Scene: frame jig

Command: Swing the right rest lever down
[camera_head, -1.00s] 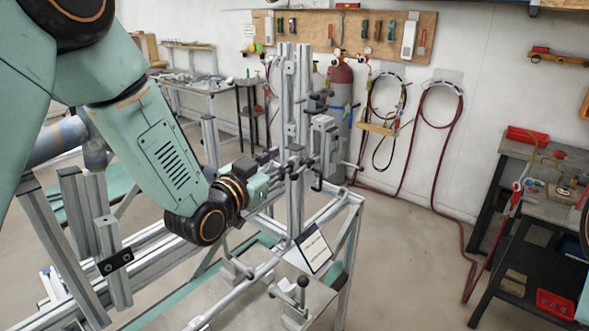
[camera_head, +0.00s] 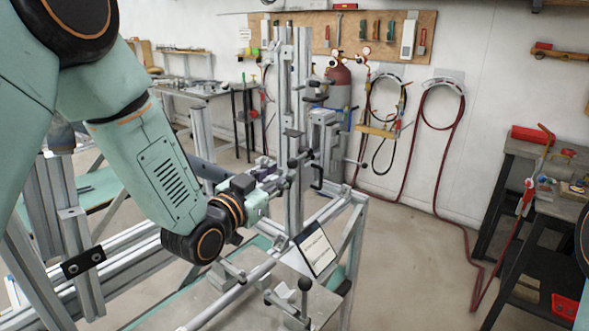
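The frame jig has a tall aluminium post (camera_head: 304,95) with clamps and brackets. A grey bracket (camera_head: 321,128) with a black handle (camera_head: 318,172) sits on the post's right side. A small black knob (camera_head: 293,163) shows at the post's left, close to my gripper. A lever with a black ball knob (camera_head: 305,284) stands upright on a block low at the front; I cannot tell which of these is the right rest lever. My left gripper (camera_head: 283,180) is beside the post, its fingers small and partly merged with jig parts. Its opening and any contact are unclear. My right gripper is out of view.
A white label plate (camera_head: 315,250) is tilted on the jig's front. Aluminium rails (camera_head: 115,268) lie under my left arm. A dark workbench (camera_head: 550,180) stands at right, and a gas cylinder (camera_head: 340,95) behind the jig. The floor between jig and bench is clear.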

